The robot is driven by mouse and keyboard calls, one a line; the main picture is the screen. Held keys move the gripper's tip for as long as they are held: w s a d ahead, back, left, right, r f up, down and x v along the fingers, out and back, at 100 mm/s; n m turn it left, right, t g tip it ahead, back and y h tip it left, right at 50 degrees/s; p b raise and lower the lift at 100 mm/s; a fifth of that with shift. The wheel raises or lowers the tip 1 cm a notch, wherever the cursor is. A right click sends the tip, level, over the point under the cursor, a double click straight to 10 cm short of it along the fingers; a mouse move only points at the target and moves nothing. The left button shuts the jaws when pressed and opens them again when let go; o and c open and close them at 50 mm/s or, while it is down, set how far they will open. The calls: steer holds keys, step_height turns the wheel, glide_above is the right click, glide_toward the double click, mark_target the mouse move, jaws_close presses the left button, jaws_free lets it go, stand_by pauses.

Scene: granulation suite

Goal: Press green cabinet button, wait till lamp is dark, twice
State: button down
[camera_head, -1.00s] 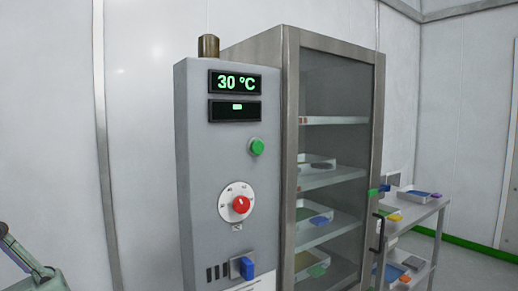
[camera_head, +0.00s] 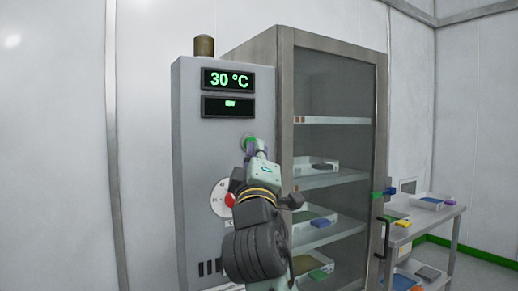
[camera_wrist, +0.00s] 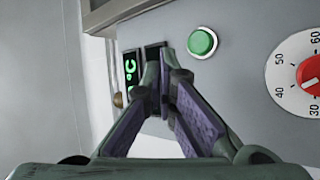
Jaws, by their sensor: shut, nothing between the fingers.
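The grey control cabinet (camera_head: 190,150) has a green button (camera_head: 247,139) on its front, partly covered by my gripper in the head view. The button shows whole in the wrist view (camera_wrist: 203,42), up and right of my fingertips. My gripper (camera_head: 256,147) is shut and empty, close in front of the panel by the button; I cannot tell whether it touches. Its fingers meet at the tips in the wrist view (camera_wrist: 165,75). The lamp (camera_head: 204,46) on top of the cabinet is a brownish cylinder and looks unlit.
The upper display (camera_head: 228,79) reads 30 °C; the lower display (camera_head: 229,106) shows a small green mark. A dial with a red knob (camera_head: 230,200) sits below, partly hidden by my arm. A glass-doored cabinet (camera_head: 382,110) with trays stands right, then a cart (camera_head: 412,232).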

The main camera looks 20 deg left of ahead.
steer(key=w+d+h, duration=0.2)
steer(key=d, duration=0.1)
steer(key=d+h, duration=0.1)
steer(key=d, duration=0.1)
steer(key=shift+w+f+m, duration=0.1)
steer(key=shift+w+m, duration=0.3)
steer(key=w+a+p, duration=0.1)
steer(key=w+a, duration=0.4)
steer(key=a, duration=0.2)
steer(key=shift+w, duration=0.2)
stand_by(1.2)
steer(key=shift+w+a, duration=0.25)
steer(key=shift+a, duration=0.1)
